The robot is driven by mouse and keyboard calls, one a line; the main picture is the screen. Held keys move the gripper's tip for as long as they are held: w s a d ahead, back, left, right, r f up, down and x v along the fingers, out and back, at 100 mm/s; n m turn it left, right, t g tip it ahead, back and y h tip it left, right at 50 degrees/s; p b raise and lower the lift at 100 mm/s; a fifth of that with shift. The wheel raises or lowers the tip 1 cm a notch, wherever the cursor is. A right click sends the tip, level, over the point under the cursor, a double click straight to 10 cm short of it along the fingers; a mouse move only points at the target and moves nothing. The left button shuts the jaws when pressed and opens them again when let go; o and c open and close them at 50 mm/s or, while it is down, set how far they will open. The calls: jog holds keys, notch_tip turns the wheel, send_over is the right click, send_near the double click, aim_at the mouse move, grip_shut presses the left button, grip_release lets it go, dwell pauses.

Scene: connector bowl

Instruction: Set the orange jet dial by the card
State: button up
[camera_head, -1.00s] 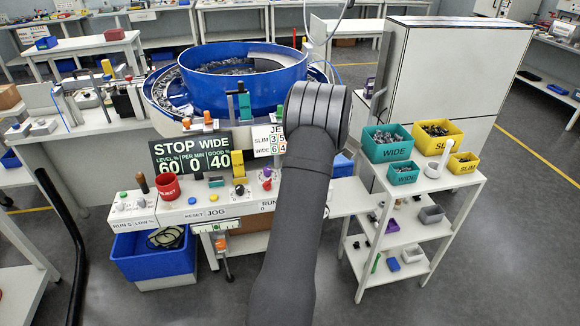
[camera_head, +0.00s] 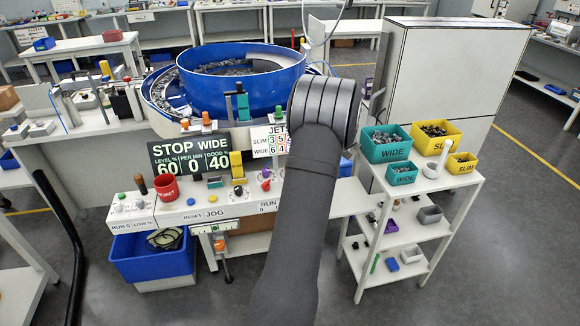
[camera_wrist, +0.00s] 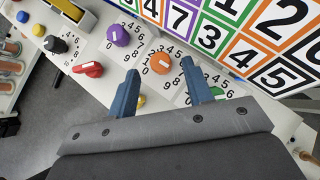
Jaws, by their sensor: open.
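The orange jet dial (camera_wrist: 163,63) shows in the wrist view, a round knob with a pale bar on a white numbered scale. I cannot read its setting for sure. My gripper (camera_wrist: 159,70) is open, its two blue fingers on either side of the dial's near edge in the picture; I cannot tell if they touch it. The card (camera_wrist: 232,38) has numbers in coloured frames and fills the top right of the wrist view. In the head view the card (camera_head: 269,141) stands left of my wrist, with SLIM and WIDE rows. There, my arm hides the orange dial and gripper fingers.
A purple dial (camera_wrist: 118,35), a red knob (camera_wrist: 88,69) and a black dial (camera_wrist: 55,45) sit left of the orange one; a green dial (camera_wrist: 217,91) is close right of the fingers. The display (camera_head: 190,152) reads STOP WIDE, 60, 0, 40. Bins top the right shelf (camera_head: 455,182).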

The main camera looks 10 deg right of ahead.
jog(key=v, duration=1.3)
jog(key=shift+f, duration=0.1)
jog(key=s+a+m+t+h, duration=0.2)
jog(key=s+a+m+h, duration=0.2)
jog(key=a+m, duration=0.15)
jog(key=shift+m, duration=0.25)
jog(key=x, duration=1.6)
jog(key=shift+w, duration=0.45)
jog(key=shift+c, duration=0.5)
jog(key=c, duration=0.9)
jog(key=shift+f, duration=0.1)
